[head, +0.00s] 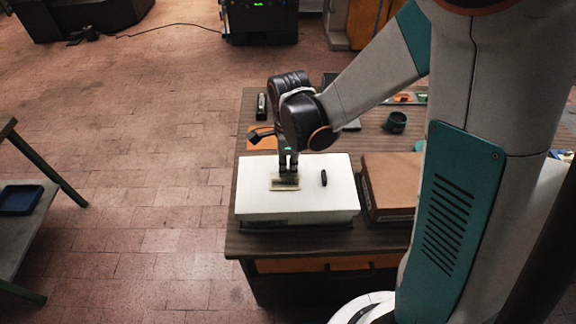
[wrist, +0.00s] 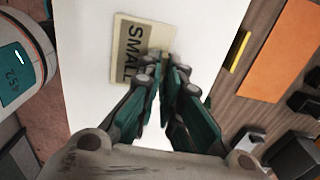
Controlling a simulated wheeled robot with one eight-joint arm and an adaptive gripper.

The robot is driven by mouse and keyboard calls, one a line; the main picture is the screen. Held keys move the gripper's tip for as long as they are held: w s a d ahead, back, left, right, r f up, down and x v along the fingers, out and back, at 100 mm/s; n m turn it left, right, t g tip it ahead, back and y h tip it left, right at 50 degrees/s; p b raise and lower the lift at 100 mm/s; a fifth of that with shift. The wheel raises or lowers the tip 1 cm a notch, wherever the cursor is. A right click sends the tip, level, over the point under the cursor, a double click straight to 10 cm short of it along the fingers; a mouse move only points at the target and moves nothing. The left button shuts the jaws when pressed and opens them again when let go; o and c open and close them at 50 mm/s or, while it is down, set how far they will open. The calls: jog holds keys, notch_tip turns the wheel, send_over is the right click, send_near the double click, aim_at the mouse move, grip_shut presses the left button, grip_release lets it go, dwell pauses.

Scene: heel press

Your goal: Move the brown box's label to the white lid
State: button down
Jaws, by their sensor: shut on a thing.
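A cream label (head: 276,186) with a dark printed panel lies on, or just over, the white lid (head: 258,204). In the wrist view the label (wrist: 128,50) reads "SMALL", and my fingers cover part of its right side. My gripper (head: 288,168) points down at the label over the white lid; in the wrist view its fingertips (wrist: 167,62) are close together at the label's edge, shut on it. The brown box (head: 394,180) stands to the right of the white one, partly hidden behind my arm. No label shows on the visible part of its top.
A small black object (head: 324,178) lies on the white lid right of the label. A blue tray (head: 20,199) sits on a side table.

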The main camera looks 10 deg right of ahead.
aim_at(288, 169)
jog(key=c, duration=1.7)
grip_release()
jog(key=shift+o, duration=0.5)
jog(key=o, duration=0.4)
jog(key=shift+r+p, duration=2.35)
jog(key=shift+r, duration=1.15)
jog(key=shift+d, duration=0.1)
